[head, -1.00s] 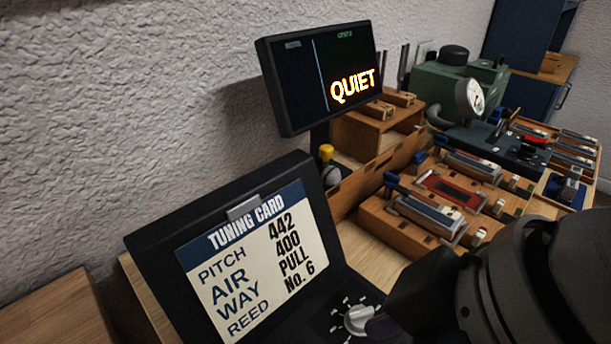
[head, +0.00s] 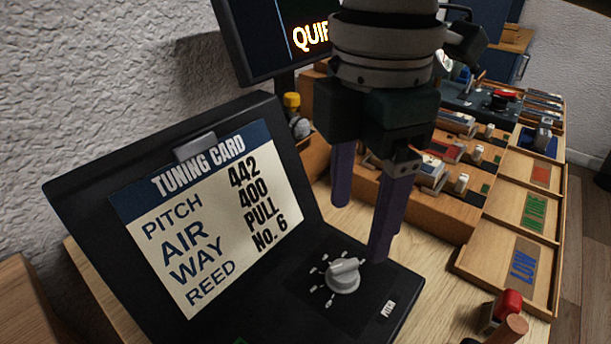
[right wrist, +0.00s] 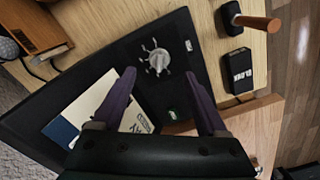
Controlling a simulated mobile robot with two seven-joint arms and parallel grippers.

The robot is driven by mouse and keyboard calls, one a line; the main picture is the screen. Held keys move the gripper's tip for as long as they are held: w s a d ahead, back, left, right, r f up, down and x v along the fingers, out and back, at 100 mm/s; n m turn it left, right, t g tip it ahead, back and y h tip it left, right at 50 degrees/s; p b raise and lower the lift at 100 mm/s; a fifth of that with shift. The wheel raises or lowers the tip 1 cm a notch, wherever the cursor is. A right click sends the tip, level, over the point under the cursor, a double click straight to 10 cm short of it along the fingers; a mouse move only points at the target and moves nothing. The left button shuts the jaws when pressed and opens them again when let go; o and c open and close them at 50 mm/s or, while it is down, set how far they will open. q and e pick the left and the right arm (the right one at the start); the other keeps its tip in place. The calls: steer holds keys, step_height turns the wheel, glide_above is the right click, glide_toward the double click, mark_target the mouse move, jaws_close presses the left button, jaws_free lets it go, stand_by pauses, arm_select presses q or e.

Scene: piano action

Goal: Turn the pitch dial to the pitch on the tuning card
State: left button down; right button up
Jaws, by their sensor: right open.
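The pitch dial (head: 343,275) is a light grey knob with a ring of white marks on a black panel. It also shows in the right wrist view (right wrist: 158,60). The marks are too small to read. The tuning card (head: 205,220) is clipped to the upright black board and reads PITCH 442, AIR 400, WAY PULL, REED No. 6. My right gripper (head: 362,228) points down with purple fingers, open and empty, above and behind the dial. In the right wrist view, its fingertips (right wrist: 158,74) lie to either side of the dial, apart from it. My left gripper is not in view.
A dark screen (head: 270,45) shows QUIET, partly hidden by my right arm. A yellow-topped knob (head: 291,100) stands behind the board. Wooden trays (head: 520,215) line the right side.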

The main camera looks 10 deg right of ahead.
mark_target(350, 262)
step_height(350, 262, down, 8)
steer(key=shift+r+b, duration=0.2)
steer(key=shift+b, duration=0.3)
jaws_close()
stand_by(0.3)
